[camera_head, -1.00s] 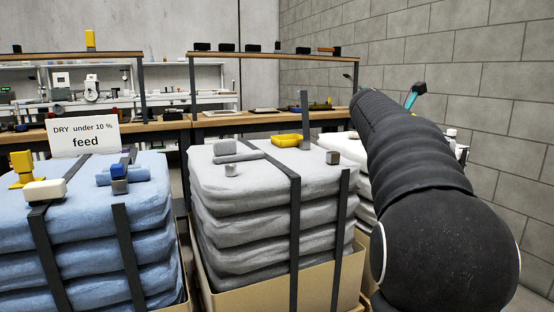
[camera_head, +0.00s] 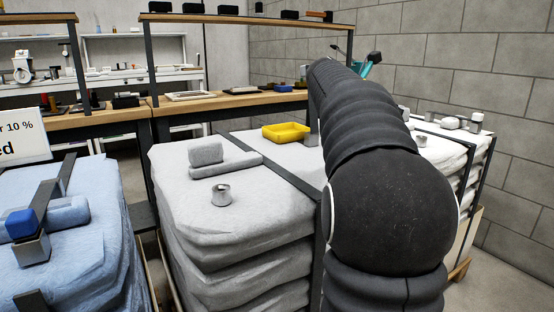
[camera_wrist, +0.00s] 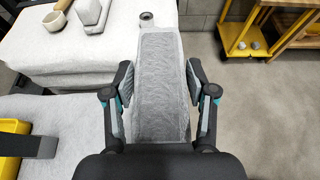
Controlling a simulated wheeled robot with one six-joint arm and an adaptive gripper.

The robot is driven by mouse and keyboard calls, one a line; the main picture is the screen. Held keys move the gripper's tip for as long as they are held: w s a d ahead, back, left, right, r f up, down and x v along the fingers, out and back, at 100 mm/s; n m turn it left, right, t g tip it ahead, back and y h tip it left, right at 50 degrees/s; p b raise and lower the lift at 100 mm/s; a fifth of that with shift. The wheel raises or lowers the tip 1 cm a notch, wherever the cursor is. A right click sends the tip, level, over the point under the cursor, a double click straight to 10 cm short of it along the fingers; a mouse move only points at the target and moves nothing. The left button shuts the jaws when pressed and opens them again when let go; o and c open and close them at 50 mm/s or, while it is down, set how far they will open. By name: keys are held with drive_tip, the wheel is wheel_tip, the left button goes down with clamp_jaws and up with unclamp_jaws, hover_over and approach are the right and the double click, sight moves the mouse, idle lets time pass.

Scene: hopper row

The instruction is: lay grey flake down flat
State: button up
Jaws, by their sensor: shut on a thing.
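The grey flake (camera_wrist: 160,85) is a long, flat, rough grey slab in the wrist view. My gripper (camera_wrist: 160,80) is shut on it, with one finger against each long side. The flake reaches away from my gripper, beside the edge of a pale bale stack (camera_wrist: 95,45). I cannot tell whether it touches the stack.
Blue bales (camera_head: 95,255) stand left. The wrist view shows a yellow cart (camera_wrist: 290,42) and open floor (camera_wrist: 260,120) at right.

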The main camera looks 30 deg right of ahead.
drive_tip(key=w+a+f, duration=0.2)
drive_tip(key=w, duration=0.1)
drive_tip(key=w+a+f+b, duration=0.1)
drive_tip(key=w+a+f, duration=0.1)
drive_tip(key=w, duration=0.1)
drive_tip(key=w+a+f+b, duration=0.1)
drive_tip(key=w+a+f, duration=0.1)
drive_tip(key=w+f, duration=0.1)
drive_tip(key=shift+w+a, duration=0.2)
drive_tip(key=shift+w, duration=0.3)
drive_tip(key=shift+f+b, duration=0.65)
drive_tip(key=shift+f, duration=1.3)
drive_tip(key=shift+f, duration=0.15)
drive_tip(key=o, duration=1.2)
drive_tip(key=shift+c, duration=0.2)
drive_tip(key=shift+r, duration=0.2)
drive_tip(key=p+v, duration=0.1)
drive_tip(key=v, duration=1.1)
drive_tip(key=shift+p, duration=0.3)
